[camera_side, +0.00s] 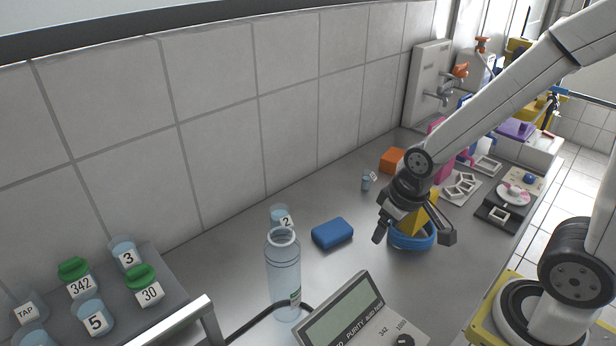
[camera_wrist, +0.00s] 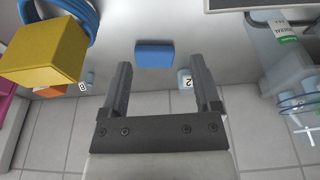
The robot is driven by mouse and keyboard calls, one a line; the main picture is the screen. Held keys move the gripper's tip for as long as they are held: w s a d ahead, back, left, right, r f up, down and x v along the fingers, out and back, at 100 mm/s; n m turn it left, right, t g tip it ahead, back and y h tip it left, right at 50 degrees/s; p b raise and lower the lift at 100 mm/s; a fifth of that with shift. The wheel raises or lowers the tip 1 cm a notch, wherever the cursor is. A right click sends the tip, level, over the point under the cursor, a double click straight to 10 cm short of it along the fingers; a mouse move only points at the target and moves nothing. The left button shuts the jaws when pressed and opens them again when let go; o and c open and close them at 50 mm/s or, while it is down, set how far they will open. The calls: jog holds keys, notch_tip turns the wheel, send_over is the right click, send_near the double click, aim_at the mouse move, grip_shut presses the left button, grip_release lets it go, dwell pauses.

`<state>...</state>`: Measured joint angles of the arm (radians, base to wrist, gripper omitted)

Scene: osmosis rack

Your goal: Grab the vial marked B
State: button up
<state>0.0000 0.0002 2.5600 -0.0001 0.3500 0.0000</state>
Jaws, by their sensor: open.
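A small clear vial with a white label (camera_side: 367,181) stands on the steel bench near the tiled wall, left of the orange block. In the wrist view a small vial (camera_wrist: 87,80) at left, outside my fingers, has a label that looks like B, though it is tiny. My gripper (camera_side: 412,236) is open with nothing held, over the bench, nearer the front than that vial and to its right. In the wrist view my gripper (camera_wrist: 160,66) has its two fingers spread wide. A vial marked 2 (camera_side: 281,216) stands farther left; it also shows beside my right finger (camera_wrist: 184,82).
A yellow block (camera_wrist: 40,55) and blue coil (camera_side: 411,240) are close by my gripper. A blue box (camera_side: 332,233), clear bottle (camera_side: 283,270) and purity meter (camera_side: 345,318) stand left. Several marked vials stand on a rack (camera_side: 176,326). An orange block (camera_side: 391,160) is by the wall.

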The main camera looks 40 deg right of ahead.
aim_at(369, 172)
jog(key=w+d+f+m+t+y, duration=0.2)
jog(key=w+d+m, duration=0.3)
jog(key=m, duration=0.4)
jog(key=w+d+f+m+t+y, duration=0.2)
jog(key=w+d+f+m, duration=0.1)
jog(key=w+d+m, duration=0.3)
jog(key=w+d+f+m+t+y, duration=0.2)
jog(key=w+d+m, duration=0.3)
jog(key=m, duration=0.6)
jog(key=shift+w+d+f+m+y, duration=0.1)
jog(key=shift+w+d+m+y, duration=0.05)
jog(key=shift+d, duration=0.35)
jog(key=shift+w+d+f+m+y, duration=0.1)
jog(key=shift+w+d+m+y, duration=0.05)
jog(key=shift+d, duration=0.3)
jog(key=d+m+t, duration=0.1)
jog(key=d+m, duration=0.1)
jog(key=d, duration=0.1)
jog(key=w+d+m+t+h, duration=0.1)
jog(key=d, duration=0.2)
jog(key=d+f+m+t+h, duration=0.1)
jog(key=d+m+t, duration=0.1)
jog(key=d, duration=0.1)
jog(key=shift+w+f+m, duration=0.1)
jog(key=shift+w+m, duration=0.2)
jog(key=shift+x, duration=1.35)
jog(key=shift+a, duration=0.1)
jog(key=shift+x, duration=2.55)
